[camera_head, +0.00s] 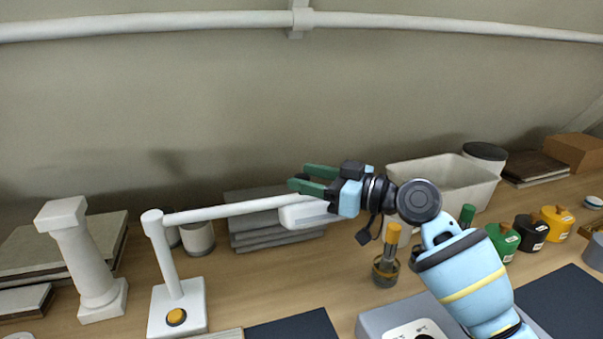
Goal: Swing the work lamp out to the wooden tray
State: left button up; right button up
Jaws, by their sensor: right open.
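The white work lamp (171,258) stands on a square base with a yellow-orange button (176,316). Its arm (225,210) reaches right from the post to a white lamp head (303,215). My right gripper (304,179) has green fingers, is open, and points left just above the lamp head in the picture. The gripper partly covers the head's upper right; I cannot tell whether they touch. No wooden tray shows clearly; a pale wooden edge (222,335) is cut off at the bottom. My left gripper is out of view.
A white column (83,262) stands left of the lamp. Grey stacked slabs (262,243) and a pale cup (199,238) are behind its arm. A glass jar (385,271) stands below my right wrist. A pale bin (440,180) and several colored pots (531,232) are right.

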jog(key=shift+x, duration=0.9)
grip_shut()
